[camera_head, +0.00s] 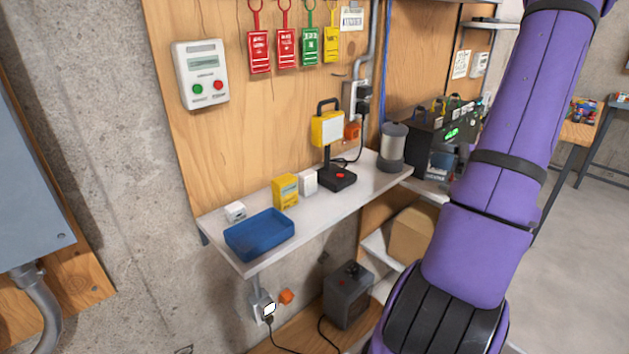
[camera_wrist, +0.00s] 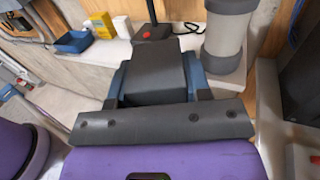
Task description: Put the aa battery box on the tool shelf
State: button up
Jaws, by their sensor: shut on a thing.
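My gripper (camera_wrist: 155,77) shows in the wrist view, with its blue fingers on either side of a dark grey box-shaped thing (camera_wrist: 154,68). It is shut on this thing; I see no label, so I cannot tell from its face whether it is the aa battery box. The gripper is not visible in the head view. A pale shelf (camera_head: 316,219) on the wooden panel looks like the tool shelf; it also shows in the wrist view (camera_wrist: 106,51), beyond the held thing.
On the shelf are a blue tray (camera_head: 259,236), a yellow box (camera_head: 285,191), a white box (camera_head: 308,182), a small white item (camera_head: 235,212), a work lamp (camera_head: 328,130) and a grey canister (camera_head: 393,148).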

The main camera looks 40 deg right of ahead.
jog(key=shift+w+a+f, duration=0.85)
jog(key=shift+w+a, duration=0.15)
jog(key=shift+w, duration=1.45)
jog(key=shift+w+a+f, duration=0.85)
jog(key=shift+w+a, duration=0.15)
jog(key=shift+w, duration=1.45)
jog(key=shift+w+a+f, duration=0.85)
jog(key=shift+w+a, duration=0.15)
jog(key=shift+w, duration=1.45)
jog(key=shift+f, duration=0.1)
jog(key=o, duration=1)
jog(key=shift+o, duration=0.2)
jog(key=v, duration=1.2)
